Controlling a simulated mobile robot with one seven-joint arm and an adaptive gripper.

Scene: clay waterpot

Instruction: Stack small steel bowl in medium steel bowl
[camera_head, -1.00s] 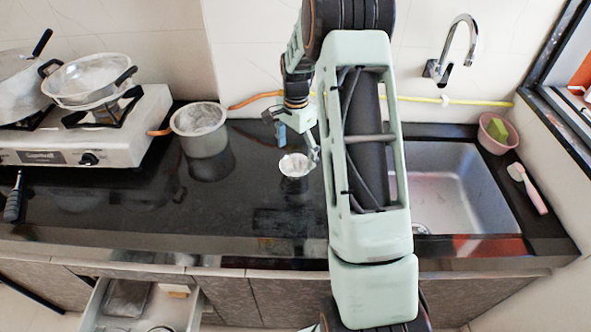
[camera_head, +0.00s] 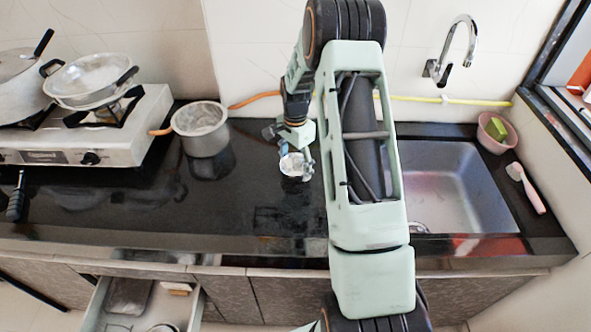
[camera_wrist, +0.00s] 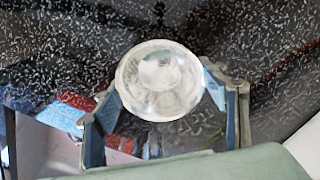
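A small shiny steel bowl (camera_head: 294,166) stands on the black counter, left of my arm. In the wrist view the bowl (camera_wrist: 160,80) is seen from above, with its inside empty. My gripper (camera_head: 290,152) is down at the bowl; in the wrist view its spread blue-grey fingers (camera_wrist: 160,88) are on the bowl's left and right. The fingertips are close to the rim; I cannot tell whether they touch it. A larger, deep steel vessel (camera_head: 201,130) stands farther left on the counter; I cannot tell whether it is the medium bowl.
A stove (camera_head: 125,140) with a steel pan (camera_head: 90,82) is at the left. The sink (camera_head: 450,195) and a pink bowl (camera_head: 497,132) with a green sponge are at the right. An open drawer (camera_head: 125,305) juts out below. The counter's front middle is clear.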

